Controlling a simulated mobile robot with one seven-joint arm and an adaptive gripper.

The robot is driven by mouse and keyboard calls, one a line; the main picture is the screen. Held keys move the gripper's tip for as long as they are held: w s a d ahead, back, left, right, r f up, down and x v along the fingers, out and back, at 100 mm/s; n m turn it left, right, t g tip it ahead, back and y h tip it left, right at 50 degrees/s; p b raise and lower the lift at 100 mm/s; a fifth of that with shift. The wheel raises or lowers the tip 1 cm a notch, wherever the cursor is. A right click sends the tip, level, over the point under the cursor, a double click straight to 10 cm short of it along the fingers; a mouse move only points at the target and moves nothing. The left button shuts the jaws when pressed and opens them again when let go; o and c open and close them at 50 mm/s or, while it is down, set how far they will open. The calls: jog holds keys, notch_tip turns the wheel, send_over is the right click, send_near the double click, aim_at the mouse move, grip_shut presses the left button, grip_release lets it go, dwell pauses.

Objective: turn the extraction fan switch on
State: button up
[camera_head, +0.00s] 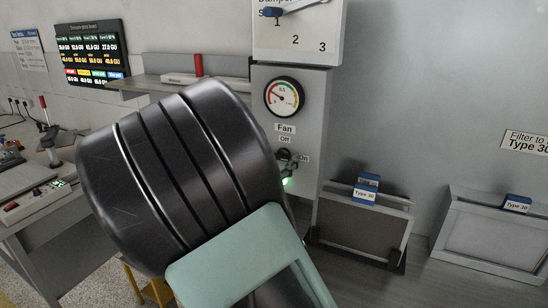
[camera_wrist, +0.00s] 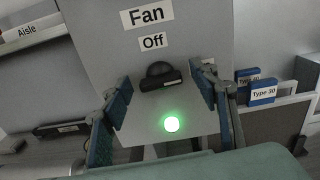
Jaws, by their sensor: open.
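The fan switch (camera_wrist: 160,78) is a dark knob with a bar, on a grey panel under the labels "Fan" and "Off". In the wrist view its bar lies roughly level. A green lamp (camera_wrist: 171,124) below it is lit. My gripper (camera_wrist: 162,92) is open, with one blue-padded finger on each side of the switch; I cannot tell whether either touches it. In the head view the switch (camera_head: 287,160) shows beside my dark arm link, with "Off" above and "On" to its right. The green lamp (camera_head: 288,182) glows there too. My arm hides most of the gripper.
A round gauge (camera_head: 284,97) sits above the switch, and a damper dial panel (camera_head: 296,38) above that. Framed filters labelled "Type 30" stand at right, one close to the panel (camera_head: 362,227). A shelf (camera_head: 150,84) and a bench are at left.

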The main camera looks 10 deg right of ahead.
jog(key=c, duration=1.2)
jog(key=shift+o, duration=0.2)
jog(key=shift+f, duration=0.1)
jog(key=shift+m+b, duration=0.4)
jog(key=shift+b, duration=0.15)
jog(key=o, duration=1.2)
jog(key=shift+c, duration=0.2)
jog(key=v, duration=1.2)
